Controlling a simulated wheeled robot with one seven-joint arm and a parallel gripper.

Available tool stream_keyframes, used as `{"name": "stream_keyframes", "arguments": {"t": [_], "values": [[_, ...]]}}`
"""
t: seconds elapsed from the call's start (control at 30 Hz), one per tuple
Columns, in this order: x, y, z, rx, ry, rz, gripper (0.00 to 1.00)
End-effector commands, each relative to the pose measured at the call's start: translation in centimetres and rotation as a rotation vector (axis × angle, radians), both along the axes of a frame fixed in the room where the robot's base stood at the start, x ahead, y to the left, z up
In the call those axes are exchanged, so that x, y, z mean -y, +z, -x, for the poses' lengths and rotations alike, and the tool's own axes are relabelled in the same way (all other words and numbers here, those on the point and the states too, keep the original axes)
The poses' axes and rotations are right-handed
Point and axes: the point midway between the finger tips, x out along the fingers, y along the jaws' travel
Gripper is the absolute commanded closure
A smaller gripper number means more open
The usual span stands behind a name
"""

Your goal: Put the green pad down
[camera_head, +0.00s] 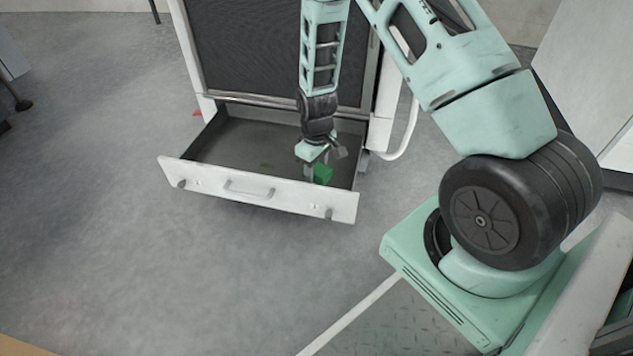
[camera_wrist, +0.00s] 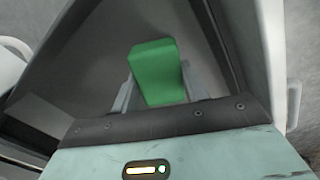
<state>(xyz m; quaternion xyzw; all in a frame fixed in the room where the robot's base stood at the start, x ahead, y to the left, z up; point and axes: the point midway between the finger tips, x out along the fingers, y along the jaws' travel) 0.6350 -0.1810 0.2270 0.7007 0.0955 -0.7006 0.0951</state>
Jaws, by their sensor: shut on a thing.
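The green pad (camera_head: 322,174) is a small bright green block. It also shows in the wrist view (camera_wrist: 157,72), between the two grey fingers. My gripper (camera_head: 314,172) is shut on the pad and points down into the right part of the open drawer (camera_head: 258,191). In the wrist view my gripper (camera_wrist: 158,90) has one finger on each side of the pad. I cannot tell whether the pad touches the drawer floor.
The drawer has a white front with a handle (camera_head: 248,190) and a dark inside. The white cabinet (camera_head: 198,62) with a dark panel stands behind. Open grey floor (camera_head: 110,240) lies to the left and in front.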

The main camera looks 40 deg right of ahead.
Motion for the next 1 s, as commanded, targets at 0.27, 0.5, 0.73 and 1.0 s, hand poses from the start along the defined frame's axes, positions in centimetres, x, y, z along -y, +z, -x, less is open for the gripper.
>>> {"name": "stream_keyframes", "arguments": {"t": [0.27, 0.5, 0.73, 1.0], "values": [[0.0, -3.4, 0.0, 0.001, -0.001, 0.001, 0.77], [0.0, -3.2, 0.0, 0.001, -0.001, 0.000, 0.77], [0.0, -3.4, 0.0, 0.000, -0.001, 0.000, 0.33], [0.0, -3.2, 0.0, 0.001, -0.001, 0.001, 0.33]]}}
